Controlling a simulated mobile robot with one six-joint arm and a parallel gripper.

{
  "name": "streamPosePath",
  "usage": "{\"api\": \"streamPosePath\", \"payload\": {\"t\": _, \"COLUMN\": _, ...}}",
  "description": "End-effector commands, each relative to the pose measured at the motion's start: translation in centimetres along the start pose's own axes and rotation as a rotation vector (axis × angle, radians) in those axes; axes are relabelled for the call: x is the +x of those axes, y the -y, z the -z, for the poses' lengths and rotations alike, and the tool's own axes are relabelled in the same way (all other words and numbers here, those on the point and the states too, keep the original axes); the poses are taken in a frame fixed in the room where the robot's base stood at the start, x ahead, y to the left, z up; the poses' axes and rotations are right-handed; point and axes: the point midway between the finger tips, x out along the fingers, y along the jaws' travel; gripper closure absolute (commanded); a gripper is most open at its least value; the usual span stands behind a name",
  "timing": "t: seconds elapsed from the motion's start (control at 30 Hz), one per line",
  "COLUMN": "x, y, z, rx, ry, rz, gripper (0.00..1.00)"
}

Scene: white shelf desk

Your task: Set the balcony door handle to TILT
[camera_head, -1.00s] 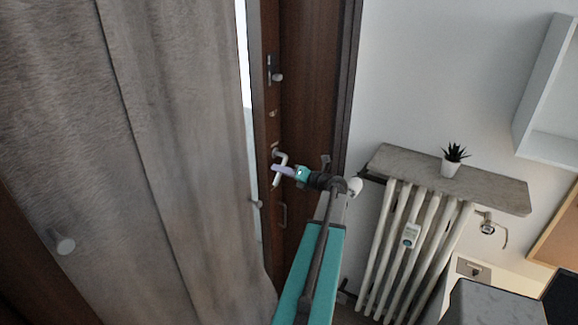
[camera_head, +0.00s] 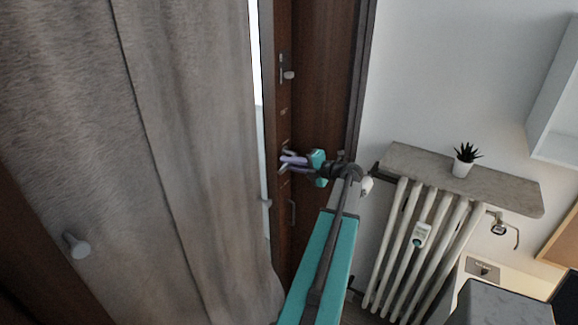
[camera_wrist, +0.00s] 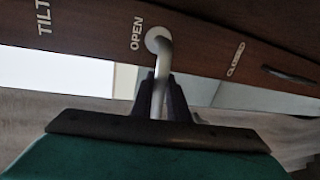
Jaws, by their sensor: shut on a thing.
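The brown balcony door (camera_head: 318,90) carries a pale metal handle, whose lever (camera_wrist: 158,68) shows in the wrist view between my fingers. Its round base sits beside the word OPEN (camera_wrist: 137,33). TILT (camera_wrist: 43,17) is at the far left and CLOSED (camera_wrist: 236,60) to the right. The lever runs from its base across the line of words towards my wrist, not along it to TILT or CLOSED. My gripper (camera_wrist: 160,88) is shut on the lever. In the head view my gripper (camera_head: 288,161) mostly hides the handle.
A grey curtain (camera_head: 150,150) hangs left of the door. To the right are a white radiator (camera_head: 412,250) and a stone shelf (camera_head: 420,172) with a potted plant (camera_head: 463,160). A second door fitting (camera_head: 288,75) sits above the handle.

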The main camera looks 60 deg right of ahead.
Motion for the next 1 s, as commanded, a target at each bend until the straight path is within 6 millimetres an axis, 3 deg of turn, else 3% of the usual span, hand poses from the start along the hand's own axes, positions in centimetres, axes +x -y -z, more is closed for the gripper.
{"api": "streamPosePath", "payload": {"t": 0.5, "x": -0.07, "y": -0.12, "z": -0.09, "rx": 0.018, "ry": -0.002, "rz": -0.001, "gripper": 1.00}}
{"api": "streamPosePath", "payload": {"t": 0.53, "x": -0.07, "y": -0.11, "z": -0.08, "rx": 0.018, "ry": -0.002, "rz": -0.001, "gripper": 0.80}}
{"api": "streamPosePath", "payload": {"t": 0.6, "x": -0.08, "y": -0.10, "z": -0.08, "rx": 0.018, "ry": -0.002, "rz": -0.001, "gripper": 0.69}}
{"api": "streamPosePath", "payload": {"t": 1.0, "x": -0.29, "y": -0.04, "z": -0.07, "rx": 0.018, "ry": -0.002, "rz": 0.000, "gripper": 0.67}}
